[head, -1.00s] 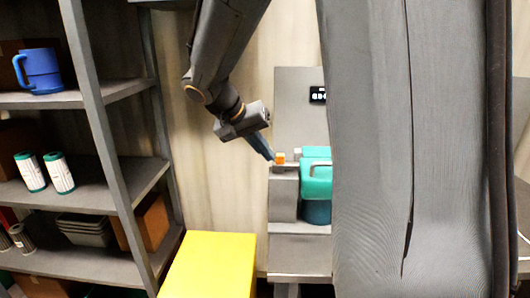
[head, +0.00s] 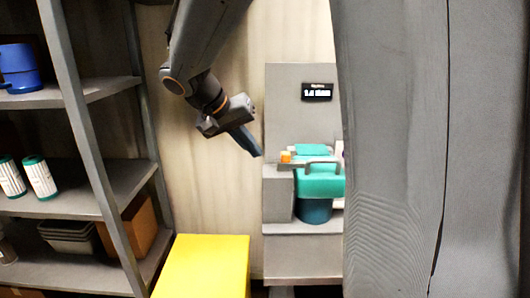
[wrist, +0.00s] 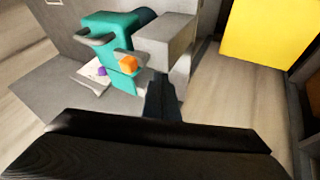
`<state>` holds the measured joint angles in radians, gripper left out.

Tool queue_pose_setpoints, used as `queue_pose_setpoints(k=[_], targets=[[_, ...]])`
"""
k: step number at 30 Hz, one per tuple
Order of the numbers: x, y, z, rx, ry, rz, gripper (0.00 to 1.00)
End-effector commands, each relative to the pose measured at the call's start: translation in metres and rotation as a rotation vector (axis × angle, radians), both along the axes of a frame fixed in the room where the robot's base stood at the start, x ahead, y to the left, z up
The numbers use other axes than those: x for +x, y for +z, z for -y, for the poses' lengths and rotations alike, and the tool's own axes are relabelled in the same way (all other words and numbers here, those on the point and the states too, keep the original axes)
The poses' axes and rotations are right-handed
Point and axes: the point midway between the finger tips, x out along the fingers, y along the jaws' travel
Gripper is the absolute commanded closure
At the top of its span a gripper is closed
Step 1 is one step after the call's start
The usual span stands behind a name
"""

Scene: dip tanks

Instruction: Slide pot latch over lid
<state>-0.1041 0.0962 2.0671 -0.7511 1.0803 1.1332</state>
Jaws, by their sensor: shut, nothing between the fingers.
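The pot has a dark teal body (head: 313,211) and a bright teal lid (head: 320,183), and stands on a grey station. A small orange block (head: 286,157), which looks like the latch's knob, sits at the lid's left edge beside a grey bar; it also shows in the wrist view (wrist: 128,63). The lid shows teal in the wrist view (wrist: 112,28), with a grey handle (wrist: 97,38). My gripper (head: 258,153) is shut and empty, pointing down and right, left of the orange block and apart from it. Its fingers show in the wrist view (wrist: 162,88).
A grey block (head: 278,193) stands left of the pot, close below my fingertips. A yellow box (head: 205,262) is in front on the left. Shelves (head: 110,202) stand at far left. A display (head: 317,92) hangs behind. A large grey column hides the station's right side.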

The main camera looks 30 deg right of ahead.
Motion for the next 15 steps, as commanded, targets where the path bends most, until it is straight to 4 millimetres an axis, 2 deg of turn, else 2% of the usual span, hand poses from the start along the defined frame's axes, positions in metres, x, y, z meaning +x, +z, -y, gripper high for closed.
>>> queue_pose_setpoints(k=[1,6,10,15], targets=[[0.0,0.011,-0.008,0.002,0.003,0.009,1.0],[-0.003,0.04,-0.028,0.003,-0.001,0.008,1.0],[-0.006,0.057,-0.04,0.002,-0.002,0.007,1.0],[-0.008,0.069,-0.049,0.002,-0.004,0.005,1.0]])
